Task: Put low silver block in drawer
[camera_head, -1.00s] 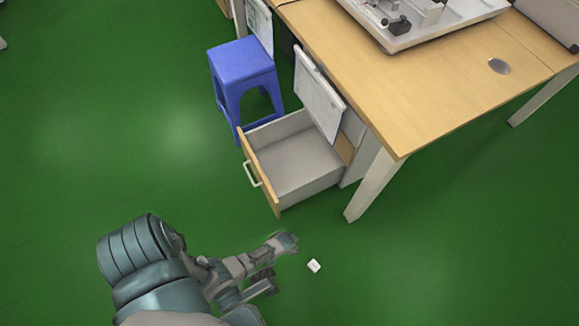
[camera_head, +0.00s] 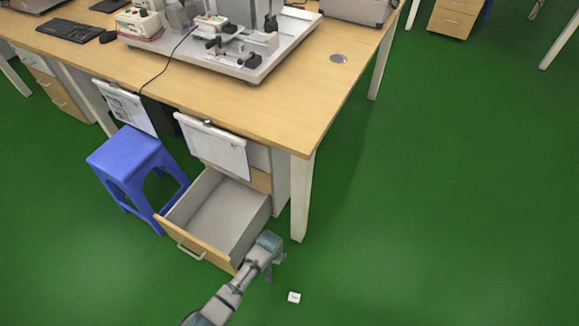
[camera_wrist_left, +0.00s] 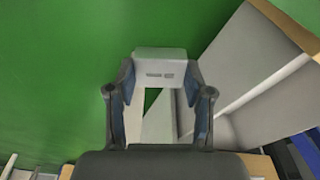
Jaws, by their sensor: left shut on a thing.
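The low silver block (camera_wrist_left: 160,64) is held between the fingertips of my left gripper (camera_wrist_left: 160,90) in the left wrist view. In the head view my left gripper (camera_head: 275,264) is beside the right front corner of the pulled-out drawer (camera_head: 215,250). The block cannot be made out there. The drawer is open, with a wooden front, grey inside and a bare floor. In the left wrist view the drawer (camera_wrist_left: 245,65) lies to the right of the block. My right gripper is out of view.
A blue stool (camera_head: 128,158) stands left of the drawer. The table (camera_head: 285,112) and its white leg (camera_head: 300,200) rise behind and to the right. Open floor lies to the right.

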